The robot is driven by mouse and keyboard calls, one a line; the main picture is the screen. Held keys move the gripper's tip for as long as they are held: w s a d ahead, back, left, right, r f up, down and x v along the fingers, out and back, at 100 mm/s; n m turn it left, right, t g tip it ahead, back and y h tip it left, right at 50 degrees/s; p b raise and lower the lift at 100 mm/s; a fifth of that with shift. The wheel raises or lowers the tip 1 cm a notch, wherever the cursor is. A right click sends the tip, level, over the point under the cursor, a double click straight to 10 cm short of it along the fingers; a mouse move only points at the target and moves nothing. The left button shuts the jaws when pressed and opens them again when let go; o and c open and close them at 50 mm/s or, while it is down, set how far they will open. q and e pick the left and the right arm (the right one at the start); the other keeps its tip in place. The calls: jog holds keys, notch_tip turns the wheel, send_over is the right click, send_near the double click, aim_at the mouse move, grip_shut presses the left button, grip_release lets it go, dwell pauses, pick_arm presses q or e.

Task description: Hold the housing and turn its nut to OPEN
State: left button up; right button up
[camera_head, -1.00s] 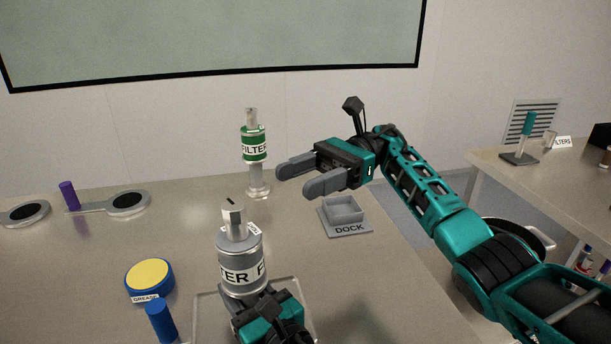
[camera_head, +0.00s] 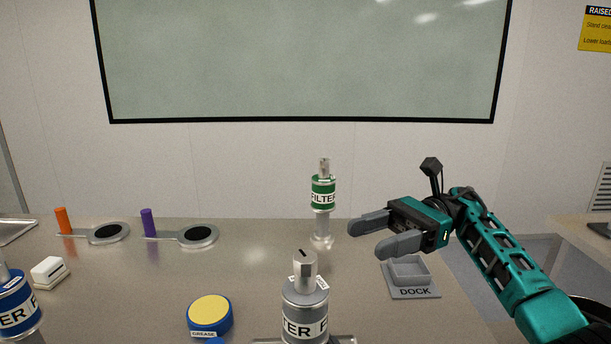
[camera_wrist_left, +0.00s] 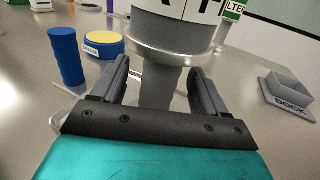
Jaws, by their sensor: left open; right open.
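The grey filter housing (camera_head: 305,312) stands upright at the bottom middle of the head view, with its metal nut (camera_head: 304,270) on top. A dark mark shows on the nut's top. In the left wrist view the housing's lower body (camera_wrist_left: 172,40) rises just beyond my left gripper (camera_wrist_left: 160,75), whose two fingers are open on either side of a narrower grey part below the housing. The nut is out of the wrist view. My left gripper is not in the head view. My right gripper (camera_head: 372,236) is open and empty, in the air right of and behind the housing.
A green-labelled filter (camera_head: 323,195) stands behind. The dock (camera_head: 411,280) lies at right. A grease tin (camera_head: 209,316) is left of the housing; a blue-labelled filter (camera_head: 15,305) is at far left. Orange-handled (camera_head: 105,233) and purple-handled (camera_head: 197,236) tools lie at back left.

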pick_arm(q)
jog(key=v, duration=0.9)
jog(key=shift+s+d, duration=0.15)
jog(key=shift+s, duration=0.25)
